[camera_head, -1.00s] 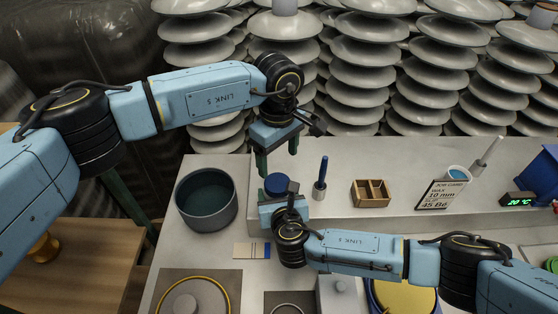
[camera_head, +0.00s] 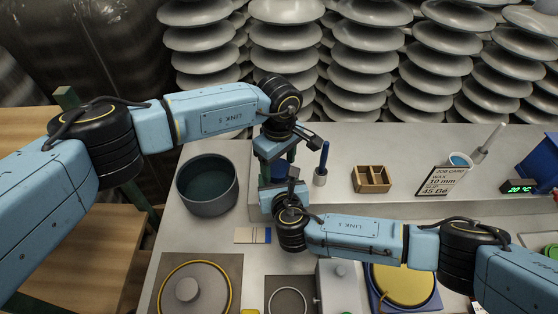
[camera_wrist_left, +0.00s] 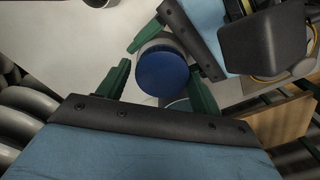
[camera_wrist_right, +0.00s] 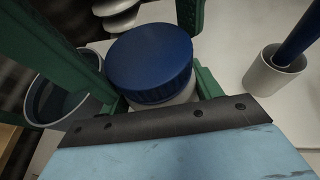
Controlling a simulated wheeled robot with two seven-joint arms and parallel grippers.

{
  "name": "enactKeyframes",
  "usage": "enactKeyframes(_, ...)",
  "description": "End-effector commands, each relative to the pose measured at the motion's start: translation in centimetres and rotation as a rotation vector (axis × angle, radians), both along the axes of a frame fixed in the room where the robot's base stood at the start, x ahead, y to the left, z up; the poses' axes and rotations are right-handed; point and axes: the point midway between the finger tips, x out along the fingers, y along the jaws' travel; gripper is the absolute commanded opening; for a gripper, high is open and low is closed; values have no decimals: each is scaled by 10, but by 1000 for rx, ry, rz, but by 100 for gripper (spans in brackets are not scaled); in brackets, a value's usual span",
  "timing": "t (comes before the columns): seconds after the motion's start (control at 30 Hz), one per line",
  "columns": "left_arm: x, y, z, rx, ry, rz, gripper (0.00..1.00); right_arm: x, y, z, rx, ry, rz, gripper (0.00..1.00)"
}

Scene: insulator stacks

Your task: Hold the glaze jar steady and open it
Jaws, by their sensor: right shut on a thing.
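The glaze jar has a round blue lid (camera_head: 281,168) and a pale body. It stands upright on the bench and is partly hidden by both grippers in the head view. My right gripper (camera_head: 281,185) is shut on the jar's body from the near side, below the lid; the lid (camera_wrist_right: 150,60) fills the middle of the right wrist view. My left gripper (camera_head: 278,172) points down from above. In the left wrist view its green fingers stand apart on either side of the lid (camera_wrist_left: 162,73), with gaps showing.
A grey bowl (camera_head: 207,184) stands left of the jar. Right of it are a white cup with a blue-handled tool (camera_head: 320,176), a wooden divided box (camera_head: 371,179) and a job card (camera_head: 443,180). Insulator stacks (camera_head: 285,60) line the back. A round lidded piece (camera_head: 192,290) lies at front left.

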Motion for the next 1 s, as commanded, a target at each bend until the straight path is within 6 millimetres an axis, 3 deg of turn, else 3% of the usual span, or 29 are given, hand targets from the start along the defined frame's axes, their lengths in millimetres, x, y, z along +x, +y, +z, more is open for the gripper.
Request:
enactKeyframes(0.03,0,0,0,0,0,0,58,-1,1,-1,2,3,2,0)
enactKeyframes(0.27,0,-1,1,-2,-2,0,30,-1,2,-1,2,2,3,0)
enactKeyframes(0.37,1,-1,1,-3,-3,18,29,-2,2,0,2,2,5,0)
enactKeyframes(0.63,2,-1,2,-5,-5,268,29,-2,3,0,3,2,7,0)
enactKeyframes(0.93,2,-1,2,-6,-7,292,29,-3,4,0,4,2,10,0)
enactKeyframes(0.97,2,-1,2,-6,-7,292,59,-3,4,0,4,2,10,0)
enactKeyframes(1.0,2,-1,2,-7,-7,291,64,-3,4,0,4,2,10,0)
